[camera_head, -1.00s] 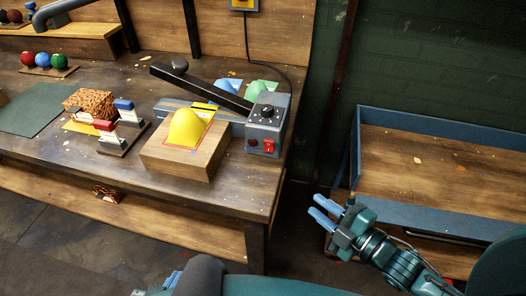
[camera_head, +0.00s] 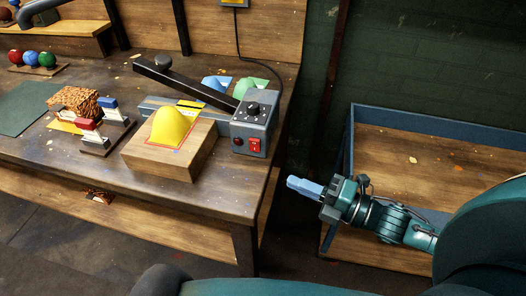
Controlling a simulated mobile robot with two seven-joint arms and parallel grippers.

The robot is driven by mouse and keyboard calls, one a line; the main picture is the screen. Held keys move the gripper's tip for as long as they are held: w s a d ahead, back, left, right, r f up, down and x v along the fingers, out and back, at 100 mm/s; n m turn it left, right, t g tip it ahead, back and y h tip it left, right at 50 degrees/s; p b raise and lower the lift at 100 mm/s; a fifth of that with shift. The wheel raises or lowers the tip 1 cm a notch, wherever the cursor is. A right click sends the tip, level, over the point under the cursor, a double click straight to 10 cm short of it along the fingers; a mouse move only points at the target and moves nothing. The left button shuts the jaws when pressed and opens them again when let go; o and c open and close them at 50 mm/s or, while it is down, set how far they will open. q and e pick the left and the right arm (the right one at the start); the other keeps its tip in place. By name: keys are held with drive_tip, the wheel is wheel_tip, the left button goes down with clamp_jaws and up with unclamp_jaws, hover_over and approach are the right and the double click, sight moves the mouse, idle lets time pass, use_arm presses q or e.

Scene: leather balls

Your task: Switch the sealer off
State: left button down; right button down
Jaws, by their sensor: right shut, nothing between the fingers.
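The sealer (camera_head: 255,129) is a grey box at the right end of the workbench, with a black dial on its sloped top. A red rocker switch (camera_head: 254,145) sits on its front face, with a small dark red round part to its left. The sealer's long black arm (camera_head: 186,82) with a round knob is raised, slanting up to the left. My right gripper (camera_head: 291,184) has blue fingers that are shut and empty. It is off the bench's right edge, lower right of the switch and apart from it. My left gripper is not in view.
A wooden block (camera_head: 184,154) with a yellow dome stands left of the sealer. Red and blue handled stamps (camera_head: 100,128) stand farther left. A blue-rimmed cart (camera_head: 437,125) is at the right. A cable rises from the sealer to the wall.

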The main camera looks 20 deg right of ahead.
sight(255, 146)
drive_tip(key=p+x, duration=0.1)
drive_tip(key=x, duration=0.9)
drive_tip(key=shift+w+r, duration=0.1)
drive_tip(key=shift+w+d+r, duration=0.1)
drive_tip(key=shift+w+d, duration=0.75)
drive_tip(key=shift+w, duration=0.15)
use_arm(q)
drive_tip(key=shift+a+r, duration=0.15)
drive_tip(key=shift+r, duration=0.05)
use_arm(e)
drive_tip(key=shift+w+d, duration=0.3)
drive_tip(key=shift+w, duration=0.15)
drive_tip(key=shift+w+d+r+p, duration=0.15)
drive_tip(key=shift+w+d+p, duration=0.1)
drive_tip(key=shift+w+p, duration=0.1)
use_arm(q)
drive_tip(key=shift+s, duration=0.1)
use_arm(e)
drive_tip(key=shift+s, duration=0.1)
